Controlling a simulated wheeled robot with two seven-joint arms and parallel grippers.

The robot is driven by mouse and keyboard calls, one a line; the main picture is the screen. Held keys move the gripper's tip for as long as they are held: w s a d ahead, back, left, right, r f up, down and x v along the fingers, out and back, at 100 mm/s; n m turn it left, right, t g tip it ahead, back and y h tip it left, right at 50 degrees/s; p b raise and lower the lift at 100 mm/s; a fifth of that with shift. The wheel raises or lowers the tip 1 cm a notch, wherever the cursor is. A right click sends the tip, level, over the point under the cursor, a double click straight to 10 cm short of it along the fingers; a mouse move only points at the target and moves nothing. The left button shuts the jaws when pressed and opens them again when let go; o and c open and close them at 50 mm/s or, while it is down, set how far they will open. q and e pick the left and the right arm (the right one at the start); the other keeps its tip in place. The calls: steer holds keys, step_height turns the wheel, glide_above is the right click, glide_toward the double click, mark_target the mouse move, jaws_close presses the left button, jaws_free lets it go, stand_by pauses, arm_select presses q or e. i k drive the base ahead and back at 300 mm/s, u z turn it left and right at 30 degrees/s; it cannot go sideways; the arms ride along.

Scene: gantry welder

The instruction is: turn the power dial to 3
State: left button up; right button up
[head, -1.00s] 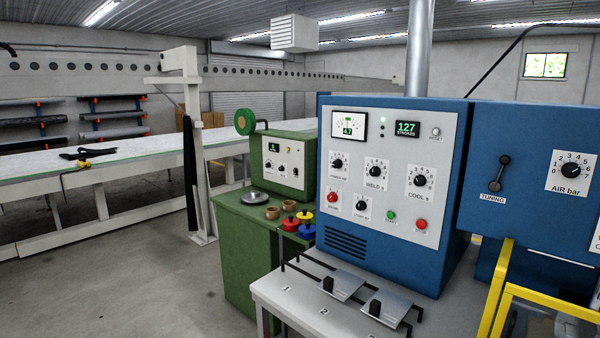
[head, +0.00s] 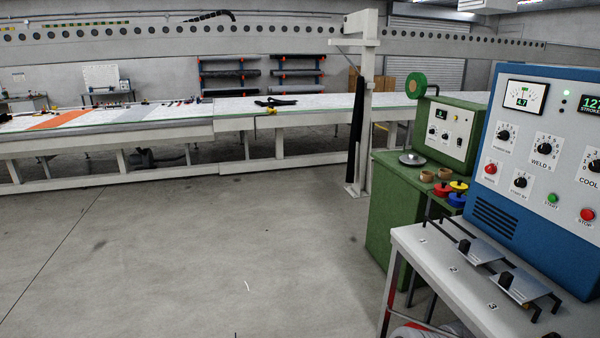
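The blue welder cabinet (head: 480,180) stands at the right edge of the head view, partly cut off. On its pale front panel, a black dial (head: 503,135) sits at the upper left, below the meter (head: 526,97); its label looks like the power one but is too small to read surely. Its setting is too small to read. The WELD s dial (head: 545,149) is to its right, and a smaller dial (head: 520,181) is below it. Neither gripper shows in the head view.
A white table (head: 425,262) with metal plates and black rails stands in front of the cabinet. A green cabinet (head: 385,195) with its own small control box (head: 447,130) is left of it. A long white bench (head: 190,142) runs along the back. The grey floor between is clear.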

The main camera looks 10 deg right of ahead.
mark_target(504, 134)
steer(key=u, duration=0.1)
steer(key=i, duration=1.95)
steer(key=z, duration=0.55)
steer(key=i, duration=1.6)
steer(key=z, duration=1.2)
